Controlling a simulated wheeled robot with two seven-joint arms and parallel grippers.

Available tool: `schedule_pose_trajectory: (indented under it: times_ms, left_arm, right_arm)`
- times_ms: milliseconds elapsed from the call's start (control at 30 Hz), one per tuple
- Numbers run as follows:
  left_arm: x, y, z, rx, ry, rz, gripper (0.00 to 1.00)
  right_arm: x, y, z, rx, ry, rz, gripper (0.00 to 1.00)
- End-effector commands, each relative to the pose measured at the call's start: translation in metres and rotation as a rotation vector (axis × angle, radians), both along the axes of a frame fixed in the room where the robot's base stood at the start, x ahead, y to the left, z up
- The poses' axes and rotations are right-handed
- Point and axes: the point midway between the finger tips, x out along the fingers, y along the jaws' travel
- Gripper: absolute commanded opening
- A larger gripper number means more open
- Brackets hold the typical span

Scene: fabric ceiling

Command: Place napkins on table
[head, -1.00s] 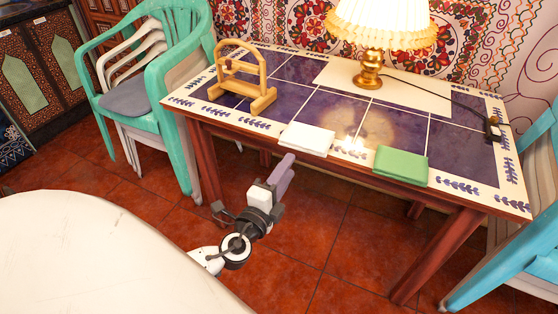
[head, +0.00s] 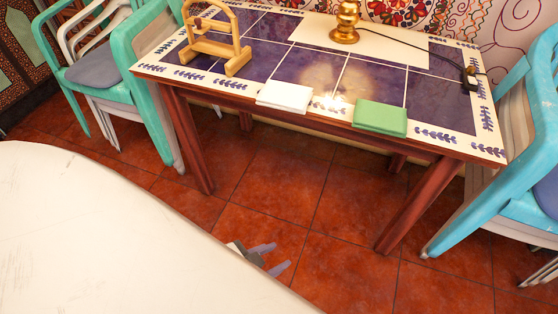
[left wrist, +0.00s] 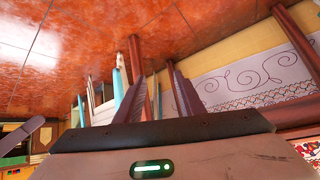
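A folded white napkin (head: 284,96) lies flat near the front edge of the tiled table (head: 304,118). A folded green napkin (head: 380,118) lies flat to its right, also near the front edge. My left gripper (head: 274,258) is low over the red floor, in front of the table and below its top. Its two fingers stand apart with nothing between them. The left wrist view also shows the fingers (left wrist: 158,98) apart and empty. My right gripper does not show in the head view.
A wooden holder (head: 215,52) stands empty at the table's left end. A brass lamp base (head: 345,22) and its cord are at the back. Teal chairs (head: 125,45) and blue chairs (head: 530,160) flank the table. A large white surface (head: 110,235) hides most of my left arm.

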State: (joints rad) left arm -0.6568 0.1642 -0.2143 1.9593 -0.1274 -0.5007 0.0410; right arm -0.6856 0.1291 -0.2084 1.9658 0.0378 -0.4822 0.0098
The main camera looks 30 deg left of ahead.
Motion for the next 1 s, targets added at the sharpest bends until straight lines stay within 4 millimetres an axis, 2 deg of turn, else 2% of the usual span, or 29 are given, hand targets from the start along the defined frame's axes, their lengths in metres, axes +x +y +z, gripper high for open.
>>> schedule_pose_trajectory:
  times_ms: [67, 167, 267, 300, 367, 467, 567, 700, 800, 900, 1000]
  left_arm:
    - [-0.008, -0.014, 0.000, -0.091, 0.023, 0.030, 0.35]
    - [-0.011, -0.021, 0.000, -0.132, 0.031, 0.039, 0.20]
    - [-0.007, -0.011, 0.000, -0.024, 0.002, -0.030, 0.03]
    - [-0.003, -0.002, 0.001, 0.069, -0.020, -0.084, 0.00]
    - [0.006, 0.016, 0.004, 0.259, -0.061, -0.191, 0.00]
    - [0.026, 0.053, 0.018, 0.667, -0.134, -0.403, 0.00]
    - [0.049, 0.087, 0.044, 1.110, -0.183, -0.608, 0.00]
    - [0.079, 0.123, 0.094, 1.734, -0.188, -0.842, 0.00]
    - [0.094, 0.135, 0.131, 2.119, -0.147, -0.947, 0.00]
    - [0.103, 0.140, 0.160, 2.411, -0.085, -1.005, 0.00]
    - [0.108, 0.140, 0.179, 2.589, -0.034, -1.031, 0.00]
  right_arm:
    - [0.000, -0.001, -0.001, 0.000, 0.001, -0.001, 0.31]
    - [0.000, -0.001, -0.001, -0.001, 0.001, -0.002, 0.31]
    - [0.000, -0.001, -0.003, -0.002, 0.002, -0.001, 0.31]
    - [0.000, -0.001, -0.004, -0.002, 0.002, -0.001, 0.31]
    - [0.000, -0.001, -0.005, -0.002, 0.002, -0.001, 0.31]
    - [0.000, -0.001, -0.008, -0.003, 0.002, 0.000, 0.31]
    - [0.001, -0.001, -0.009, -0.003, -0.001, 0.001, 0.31]
    - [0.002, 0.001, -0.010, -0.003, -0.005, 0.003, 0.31]
    - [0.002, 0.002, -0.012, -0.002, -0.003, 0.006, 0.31]
    - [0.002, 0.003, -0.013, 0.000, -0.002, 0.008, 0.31]
    - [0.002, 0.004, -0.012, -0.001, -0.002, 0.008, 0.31]
